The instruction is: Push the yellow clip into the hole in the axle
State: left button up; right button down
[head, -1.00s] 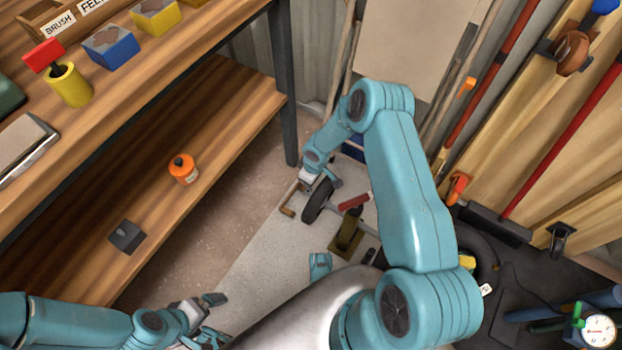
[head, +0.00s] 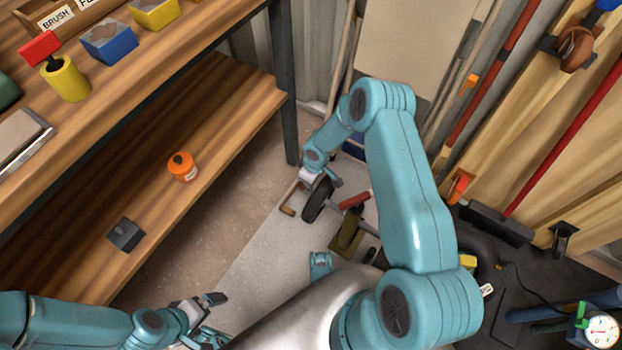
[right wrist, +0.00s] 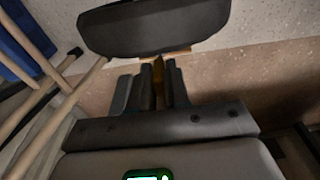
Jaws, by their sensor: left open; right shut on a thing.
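The yellow clip (right wrist: 158,72) shows as a narrow strip between the fingers of my right gripper (right wrist: 157,85), which is shut on it. In the head view my right gripper (head: 308,177) is beside the upper left of a black wheel (head: 318,199). The wheel (right wrist: 155,28) fills the top of the right wrist view, just beyond the fingertips. The axle lies by the wheel, mostly hidden in the head view; I cannot make out its hole. My left gripper (head: 211,317) is open and empty at the lower left.
A wooden bench with a lower shelf (head: 215,105) fills the left; an orange jar (head: 182,168) and a dark box (head: 126,234) stand on the shelf. An olive stand (head: 347,238) and a red-handled tool (head: 355,200) are right of the wheel. Long tools lean along the back wall.

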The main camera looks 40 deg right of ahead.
jog(key=shift+f+b, duration=0.2)
jog(key=shift+b, duration=0.15)
dwell(0.9)
jog(key=shift+w+a+f+b, duration=0.1)
jog(key=shift+w+f+b, duration=0.1)
jog(key=shift+f+b, duration=1.65)
dwell(1.6)
jog(key=shift+f+b, duration=0.25)
jog(key=shift+b, duration=0.55)
dwell(0.6)
jog(key=c, duration=1)
grip_release()
